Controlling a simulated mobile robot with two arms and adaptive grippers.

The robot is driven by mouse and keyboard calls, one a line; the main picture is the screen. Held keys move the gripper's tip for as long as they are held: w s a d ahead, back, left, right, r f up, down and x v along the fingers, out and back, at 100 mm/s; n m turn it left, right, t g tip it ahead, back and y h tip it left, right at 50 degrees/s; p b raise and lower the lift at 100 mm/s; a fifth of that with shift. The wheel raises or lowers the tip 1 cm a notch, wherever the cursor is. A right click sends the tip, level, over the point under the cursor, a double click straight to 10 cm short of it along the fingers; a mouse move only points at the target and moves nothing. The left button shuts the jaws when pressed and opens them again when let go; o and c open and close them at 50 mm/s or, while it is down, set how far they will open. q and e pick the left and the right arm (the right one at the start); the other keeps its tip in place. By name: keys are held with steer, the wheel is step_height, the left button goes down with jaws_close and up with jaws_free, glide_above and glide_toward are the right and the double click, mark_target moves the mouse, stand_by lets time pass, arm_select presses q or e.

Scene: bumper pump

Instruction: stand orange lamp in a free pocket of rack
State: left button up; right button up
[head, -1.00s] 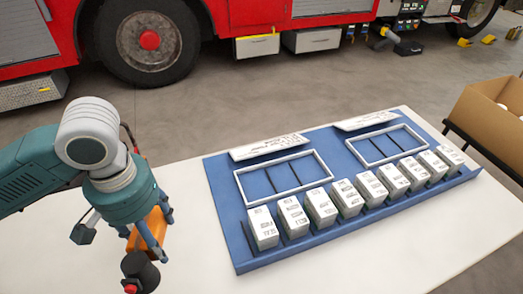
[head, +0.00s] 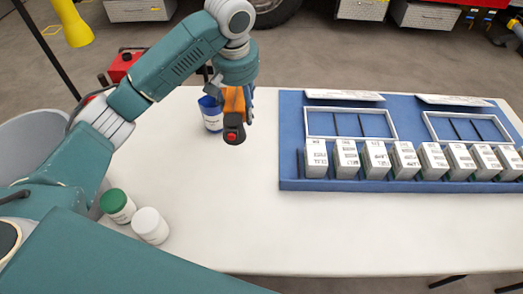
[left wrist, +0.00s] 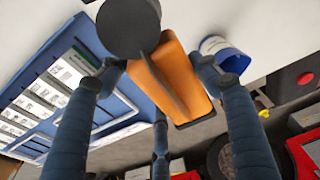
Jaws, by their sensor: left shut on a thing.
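The orange lamp (head: 234,104) has an orange body and a dark round end with a red spot. My left gripper (head: 236,96) is shut on it and holds it over the table, left of the rack. In the left wrist view the lamp (left wrist: 178,82) sits between the fingers of my gripper (left wrist: 158,78). The blue rack (head: 291,120) lies on the table at the right. It has two white frames with dark dividers, and these look empty. A row of white printed boxes (head: 376,158) stands along its front. My right gripper is not in view.
A blue and white cup (head: 211,120) stands just left of the lamp. A green-lidded jar (head: 117,206) and a white-lidded jar (head: 150,226) stand at the table's left front. The white table (head: 240,190) is clear between them and the rack.

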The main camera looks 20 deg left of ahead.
arm_select(q)
steer(key=shift+f+p, duration=0.55)
steer(key=shift+f, duration=8.75)
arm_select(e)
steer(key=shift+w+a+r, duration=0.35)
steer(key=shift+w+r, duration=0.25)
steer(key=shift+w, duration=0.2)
arm_select(q)
steer(key=shift+s, duration=0.1)
steer(key=o, duration=1.8)
steer(key=shift+f, duration=0.15)
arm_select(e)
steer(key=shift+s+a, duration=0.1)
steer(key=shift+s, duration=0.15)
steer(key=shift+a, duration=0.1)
